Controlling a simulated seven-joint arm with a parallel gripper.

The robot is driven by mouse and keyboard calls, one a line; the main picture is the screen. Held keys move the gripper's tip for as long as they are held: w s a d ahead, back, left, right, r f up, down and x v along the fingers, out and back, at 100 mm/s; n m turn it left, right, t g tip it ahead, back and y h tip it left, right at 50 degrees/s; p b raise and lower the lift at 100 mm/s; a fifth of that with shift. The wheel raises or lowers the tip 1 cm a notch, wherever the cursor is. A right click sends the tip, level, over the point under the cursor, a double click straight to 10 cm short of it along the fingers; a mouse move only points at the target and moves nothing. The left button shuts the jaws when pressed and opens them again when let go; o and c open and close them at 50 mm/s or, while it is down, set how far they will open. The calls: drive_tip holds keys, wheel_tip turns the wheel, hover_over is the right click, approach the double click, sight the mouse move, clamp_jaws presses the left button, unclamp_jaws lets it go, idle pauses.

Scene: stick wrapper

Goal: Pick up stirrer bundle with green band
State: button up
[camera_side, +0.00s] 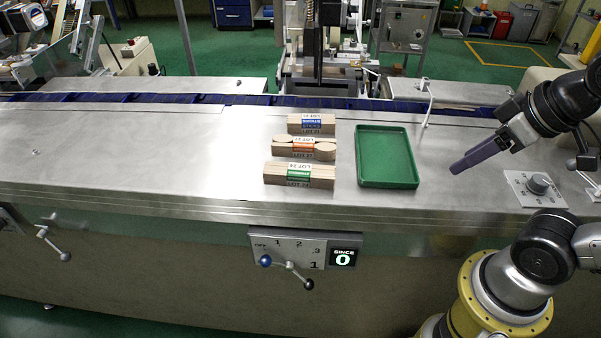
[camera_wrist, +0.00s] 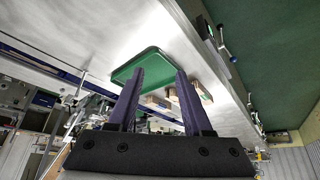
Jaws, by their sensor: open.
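The stirrer bundle with the green band (camera_side: 299,174) lies on the steel table, the nearest of three wooden bundles in the side view. Its label reads LOT 24. My gripper (camera_side: 456,170) is over the table to the right of the green tray, well apart from the bundles. In the wrist view my gripper (camera_wrist: 160,75) shows two purple fingers spread apart with nothing between them. The green-banded bundle (camera_wrist: 203,92) shows there just right of the right finger. The other two bundles are partly hidden behind that finger.
An orange-banded bundle (camera_side: 303,147) and a blue-banded bundle (camera_side: 311,124) lie behind the green-banded one. An empty green tray (camera_side: 387,184) sits between the bundles and my gripper. A dial plate (camera_side: 537,188) is at the right. The table's left side is clear.

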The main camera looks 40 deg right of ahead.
drive_tip(key=o, duration=0.5)
